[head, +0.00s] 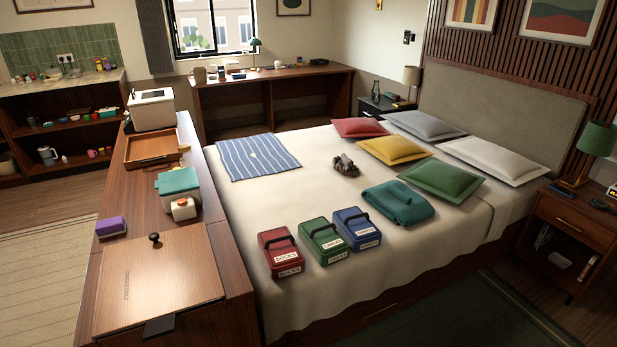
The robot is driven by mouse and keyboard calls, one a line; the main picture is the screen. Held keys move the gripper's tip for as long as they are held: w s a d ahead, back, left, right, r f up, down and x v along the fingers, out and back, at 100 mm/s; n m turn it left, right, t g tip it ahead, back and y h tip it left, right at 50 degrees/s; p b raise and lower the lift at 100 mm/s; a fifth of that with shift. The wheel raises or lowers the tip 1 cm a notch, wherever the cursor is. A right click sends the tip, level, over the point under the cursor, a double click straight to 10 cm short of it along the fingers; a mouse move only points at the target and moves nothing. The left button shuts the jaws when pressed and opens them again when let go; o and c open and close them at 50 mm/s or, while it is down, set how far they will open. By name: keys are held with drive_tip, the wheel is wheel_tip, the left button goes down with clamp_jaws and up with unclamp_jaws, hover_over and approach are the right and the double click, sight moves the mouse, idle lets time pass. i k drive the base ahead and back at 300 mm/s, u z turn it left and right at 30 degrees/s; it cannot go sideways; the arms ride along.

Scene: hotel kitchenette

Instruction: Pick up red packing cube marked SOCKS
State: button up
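The red packing cube (280,250) lies on the near left part of the bed, with a black handle on top and white labels reading SOCKS. It is the leftmost of three packing cubes in a slanting row. A green packing cube (325,240) sits just to its right, and a blue packing cube (358,227) sits beyond the green one. Both have black handles and white labels too small to read surely. My gripper is not in the head view.
The bed (400,285) also holds a folded teal blanket (398,203), pillows, a striped cloth (257,157) and a small dark object (346,166). A wooden bench (215,235) with boxes runs along the bed's left side. The bed is bare around the cubes' near side.

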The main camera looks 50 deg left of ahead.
sight(283, 257)
drive_tip(key=i, duration=2.25)
drive_tip(key=u, duration=3.7)
